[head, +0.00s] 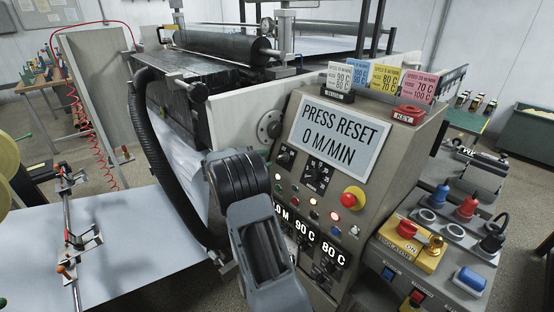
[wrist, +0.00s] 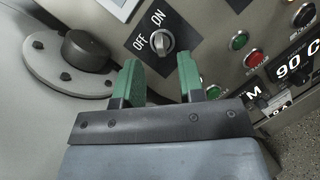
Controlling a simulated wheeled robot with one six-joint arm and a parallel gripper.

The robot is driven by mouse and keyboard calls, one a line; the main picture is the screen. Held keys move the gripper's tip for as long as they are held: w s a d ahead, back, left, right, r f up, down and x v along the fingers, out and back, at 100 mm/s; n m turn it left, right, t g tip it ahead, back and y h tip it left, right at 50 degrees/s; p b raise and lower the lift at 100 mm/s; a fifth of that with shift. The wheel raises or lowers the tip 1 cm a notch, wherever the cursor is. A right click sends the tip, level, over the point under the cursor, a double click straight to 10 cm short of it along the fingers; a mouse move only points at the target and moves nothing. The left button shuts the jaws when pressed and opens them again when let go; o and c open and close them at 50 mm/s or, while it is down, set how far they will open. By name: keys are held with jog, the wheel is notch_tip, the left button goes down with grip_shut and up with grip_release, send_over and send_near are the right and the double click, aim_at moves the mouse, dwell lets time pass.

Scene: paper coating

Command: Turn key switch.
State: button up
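The switch (wrist: 161,42) is a round grey knob with a raised grip, on the sloped beige panel, with OFF printed at its left and ON above it. I cannot tell which label it points to. In the head view a small dark switch (head: 285,158) on the console's left side looks like the same one. My gripper (wrist: 160,78) is open, its two green fingers spread just below the switch in the wrist view, with nothing between them. A red tag marked KEY (head: 408,114) lies on top of the console.
A round flange with a dark hub (wrist: 86,50) is left of the fingers. Green (wrist: 238,40) and red (wrist: 254,58) buttons are to the right. In the head view, a red emergency button (head: 354,197) and a lower side console (head: 430,262) are right of my arm.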

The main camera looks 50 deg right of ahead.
jog(key=v, duration=0.7)
jog(key=shift+a, duration=0.15)
dwell(0.3)
jog(key=s+a+m+t+y+p, duration=0.1)
jog(key=s+a+m+t+y, duration=0.2)
jog(key=s+a+y, duration=0.5)
jog(key=s+a+r+m+t+y+p, duration=0.1)
jog(key=s+a+t+y, duration=0.5)
jog(key=s+a, duration=0.6)
jog(key=a+m+y+p, duration=0.1)
jog(key=a+m+y, duration=0.1)
jog(key=a, duration=0.4)
jog(key=shift+s+a+r+m, duration=0.15)
jog(key=shift+s+a+m, duration=0.15)
jog(key=shift+s+a, duration=0.1)
jog(key=shift+a, duration=0.15)
